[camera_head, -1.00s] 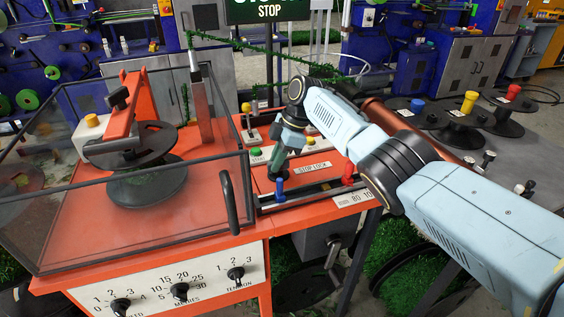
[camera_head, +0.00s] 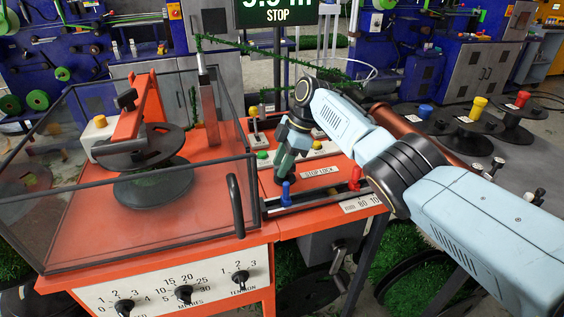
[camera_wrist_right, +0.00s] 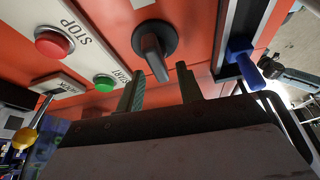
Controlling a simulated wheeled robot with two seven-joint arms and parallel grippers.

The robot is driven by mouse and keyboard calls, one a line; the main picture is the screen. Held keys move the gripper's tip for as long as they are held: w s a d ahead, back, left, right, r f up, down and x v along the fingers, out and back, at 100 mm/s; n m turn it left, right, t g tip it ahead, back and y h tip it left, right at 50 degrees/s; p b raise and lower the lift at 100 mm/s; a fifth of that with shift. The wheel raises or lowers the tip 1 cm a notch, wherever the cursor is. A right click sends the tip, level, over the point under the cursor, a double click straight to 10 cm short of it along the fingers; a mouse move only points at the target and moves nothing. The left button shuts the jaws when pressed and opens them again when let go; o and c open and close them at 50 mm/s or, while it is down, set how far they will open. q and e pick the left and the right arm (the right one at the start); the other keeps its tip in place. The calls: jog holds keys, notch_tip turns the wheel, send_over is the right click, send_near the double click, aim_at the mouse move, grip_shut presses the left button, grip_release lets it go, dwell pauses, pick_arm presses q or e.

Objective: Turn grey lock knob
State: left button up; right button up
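The grey lock knob (camera_wrist_right: 153,50), a dark round base with a raised bar handle, sits on the orange panel in the right wrist view. My right gripper (camera_wrist_right: 159,77) is open, with its two fingers apart just short of the knob. The knob's bar points toward the gap between the fingers, and I see no clear contact. In the head view my right gripper (camera_head: 285,168) hangs over the panel left of the STOP LOCK label (camera_head: 320,172) and mostly hides the knob. My left gripper is not in view.
Close by are a red button (camera_wrist_right: 54,43), a green button (camera_wrist_right: 104,83) and a blue lever (camera_wrist_right: 243,62). A red lever (camera_head: 355,178) stands on the front rail. The clear-walled enclosure with its black handle (camera_head: 235,205) is to the left of my right gripper.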

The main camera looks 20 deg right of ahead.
jog(key=shift+d, duration=0.1)
